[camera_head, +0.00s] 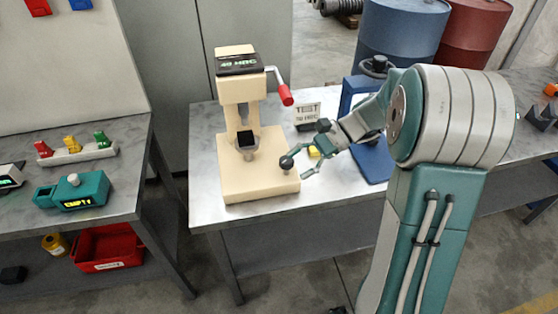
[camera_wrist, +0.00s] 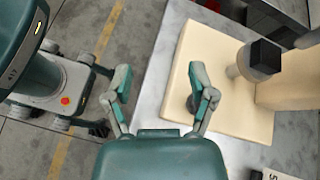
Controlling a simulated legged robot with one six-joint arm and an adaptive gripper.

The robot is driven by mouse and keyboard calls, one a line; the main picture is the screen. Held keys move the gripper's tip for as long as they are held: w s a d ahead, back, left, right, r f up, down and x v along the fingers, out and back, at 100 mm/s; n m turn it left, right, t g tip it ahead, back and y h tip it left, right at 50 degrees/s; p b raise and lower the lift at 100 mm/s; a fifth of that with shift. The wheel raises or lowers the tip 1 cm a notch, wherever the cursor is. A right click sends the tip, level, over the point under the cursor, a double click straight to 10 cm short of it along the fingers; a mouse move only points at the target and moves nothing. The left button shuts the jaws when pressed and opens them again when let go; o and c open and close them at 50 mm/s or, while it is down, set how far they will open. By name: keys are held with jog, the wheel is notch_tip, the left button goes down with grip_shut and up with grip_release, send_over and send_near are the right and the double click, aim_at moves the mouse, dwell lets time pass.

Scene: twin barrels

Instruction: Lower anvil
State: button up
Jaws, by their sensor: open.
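The cream hardness tester (camera_head: 258,182) stands on the middle table, with a lit display reading what looks like 49 HRC and a red-handled crank (camera_head: 285,95) at its right. Its anvil (camera_head: 248,155) is a short grey post carrying a black block (camera_head: 245,138); the block also shows in the wrist view (camera_wrist: 266,56). A dark ball knob (camera_head: 287,162) sits at the base's right side. My gripper (camera_head: 314,150) is open beside the knob. In the wrist view, my open fingers (camera_wrist: 161,90) have the knob (camera_wrist: 191,103) by the right finger, partly hidden; contact cannot be told.
A TEST sign card (camera_head: 308,112) and a blue stand (camera_head: 368,150) are right of the tester. The left table holds a teal device (camera_head: 72,190) and a rack of coloured pieces (camera_head: 78,153). Blue (camera_head: 402,32) and red (camera_head: 474,35) barrels stand behind.

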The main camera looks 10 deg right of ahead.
aim_at(280, 165)
jog(key=w+d+f+m+t+y, duration=0.1)
jog(key=w+d+f+m+y, duration=0.1)
jog(key=w+d+f+m+t+y, duration=0.1)
jog(key=w+d+f+m+y, duration=0.1)
jog(key=w+d+f, duration=0.1)
jog(key=w+d+f+m+t+y, duration=0.1)
jog(key=w+d+f+m+y, duration=0.1)
jog(key=d+f, duration=0.1)
jog(key=shift+w+f, duration=0.15)
jog(key=shift+t, duration=0.3)
jog(key=a, duration=0.3)
jog(key=w+a, duration=0.1)
jog(key=a, duration=0.7)
jog(key=shift+w, duration=0.15)
jog(key=shift+d, duration=0.1)
jog(key=c, duration=0.9)
